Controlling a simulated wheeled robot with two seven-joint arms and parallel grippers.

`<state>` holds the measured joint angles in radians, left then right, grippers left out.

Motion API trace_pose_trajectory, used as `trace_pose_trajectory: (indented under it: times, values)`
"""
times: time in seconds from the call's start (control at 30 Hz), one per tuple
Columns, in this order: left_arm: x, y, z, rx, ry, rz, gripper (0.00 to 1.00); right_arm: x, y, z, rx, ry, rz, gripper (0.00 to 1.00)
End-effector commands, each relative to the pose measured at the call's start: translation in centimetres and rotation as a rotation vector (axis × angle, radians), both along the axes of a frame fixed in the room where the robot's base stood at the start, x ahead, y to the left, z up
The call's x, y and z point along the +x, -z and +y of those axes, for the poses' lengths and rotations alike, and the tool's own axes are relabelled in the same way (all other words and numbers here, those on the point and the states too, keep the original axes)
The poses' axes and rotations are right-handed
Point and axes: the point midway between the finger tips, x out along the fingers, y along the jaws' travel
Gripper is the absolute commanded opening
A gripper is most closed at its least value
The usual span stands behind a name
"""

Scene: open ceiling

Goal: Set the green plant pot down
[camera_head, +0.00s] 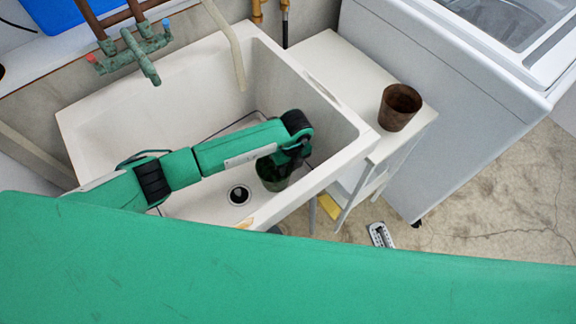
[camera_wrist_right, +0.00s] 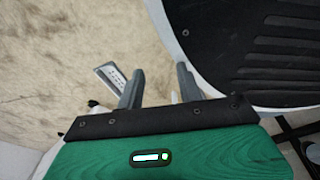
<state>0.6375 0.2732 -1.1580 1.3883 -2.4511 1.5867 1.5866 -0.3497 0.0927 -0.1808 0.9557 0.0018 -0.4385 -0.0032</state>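The green plant pot (camera_head: 271,176) is inside the white sink (camera_head: 100,122), near its right wall, dark green and partly hidden by my arm. My left gripper (camera_head: 285,163) is at the pot's rim, pointing down into the sink. Its fingers are too dark and covered to show whether they grip the rim. I cannot tell whether the pot touches the sink floor. My right gripper (camera_wrist_right: 158,88) shows in the right wrist view, with its two grey fingers apart and nothing between them, above the floor.
A brown pot (camera_head: 399,107) stands on the white side table (camera_head: 335,62) right of the sink. A white washing machine (camera_head: 430,90) is farther right. The green tap (camera_head: 140,57) and pipes are behind the sink. The drain (camera_head: 239,195) lies left of the green pot.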

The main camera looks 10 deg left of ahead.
Motion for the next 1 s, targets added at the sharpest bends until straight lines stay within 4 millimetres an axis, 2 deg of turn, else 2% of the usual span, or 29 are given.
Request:
trace_pose_trajectory:
  times: [0.17,0.4,0.6,0.77,1.0]
  values:
    - [0.2,-2.2,-0.2,-0.002,0.001,-0.002,0.24,-0.5,0.3,-0.1,-0.001,0.000,0.004,0.36]
    - [0.6,-7.4,-0.7,-0.002,0.001,-0.005,0.24,-0.5,0.5,0.0,-0.001,0.000,0.012,0.36]
    - [0.8,-10.7,-1.0,-0.001,0.001,-0.002,0.24,0.3,0.2,0.2,0.001,0.001,0.000,0.36]
    - [0.8,-11.9,-1.1,0.000,0.001,-0.001,0.24,0.8,-0.2,0.3,0.002,0.003,0.000,0.36]
    - [0.8,-12.1,-1.1,0.000,0.000,0.000,0.24,0.9,-0.2,0.3,0.002,0.003,0.000,0.36]
